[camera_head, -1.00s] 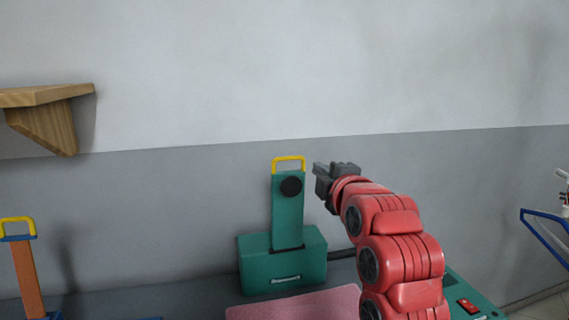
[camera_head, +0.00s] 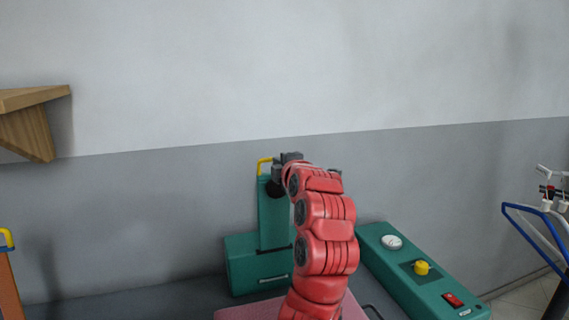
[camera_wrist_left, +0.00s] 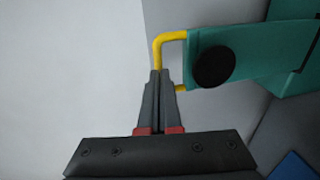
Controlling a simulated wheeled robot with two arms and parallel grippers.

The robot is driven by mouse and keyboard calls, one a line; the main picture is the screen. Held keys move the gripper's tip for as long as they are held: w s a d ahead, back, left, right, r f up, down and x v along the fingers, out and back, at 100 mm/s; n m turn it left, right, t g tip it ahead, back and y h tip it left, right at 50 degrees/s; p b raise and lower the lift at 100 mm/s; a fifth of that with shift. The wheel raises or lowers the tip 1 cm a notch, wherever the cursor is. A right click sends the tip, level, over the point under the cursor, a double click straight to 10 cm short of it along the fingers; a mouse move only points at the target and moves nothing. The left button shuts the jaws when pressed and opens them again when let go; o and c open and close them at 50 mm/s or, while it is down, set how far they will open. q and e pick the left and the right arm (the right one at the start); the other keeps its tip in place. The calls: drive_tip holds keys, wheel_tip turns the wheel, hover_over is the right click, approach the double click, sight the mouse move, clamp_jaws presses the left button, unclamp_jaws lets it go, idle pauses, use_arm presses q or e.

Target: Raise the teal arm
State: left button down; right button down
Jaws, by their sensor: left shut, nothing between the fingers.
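The teal arm (camera_head: 272,222) stands upright from its teal base (camera_head: 240,275) in the head view. It also shows in the wrist view (camera_wrist_left: 255,50), with a round black knob (camera_wrist_left: 213,67). A yellow handle (camera_head: 263,165) loops from its top end. My left gripper (camera_head: 290,157) is at the handle and covers part of it. In the wrist view the left gripper's fingers (camera_wrist_left: 160,75) are shut and empty. They overlap the handle's (camera_wrist_left: 171,36) crossbar, part of which is hidden; I cannot tell whether they touch it. My right gripper is not in view.
A pink pad (camera_head: 245,312) lies in front of the base. A teal panel (camera_head: 405,270) with a white dial, yellow knob and red switch is at right. A wooden shelf (camera_head: 30,125) and an orange arm (camera_head: 8,290) are at left. Blue hangers (camera_head: 525,213) hang at far right.

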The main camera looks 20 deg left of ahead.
use_arm(q)
drive_tip(key=shift+w+a, duration=0.2)
drive_tip(key=shift+w, duration=0.1)
drive_tip(key=w+a+g+b, duration=0.1)
drive_tip(key=w+a, duration=0.3)
drive_tip(key=w, duration=0.1)
drive_tip(key=shift+w+r+h, duration=0.3)
drive_tip(key=shift+w+h, duration=0.1)
drive_tip(key=shift+s+b, duration=0.1)
drive_tip(key=shift+b, duration=0.25)
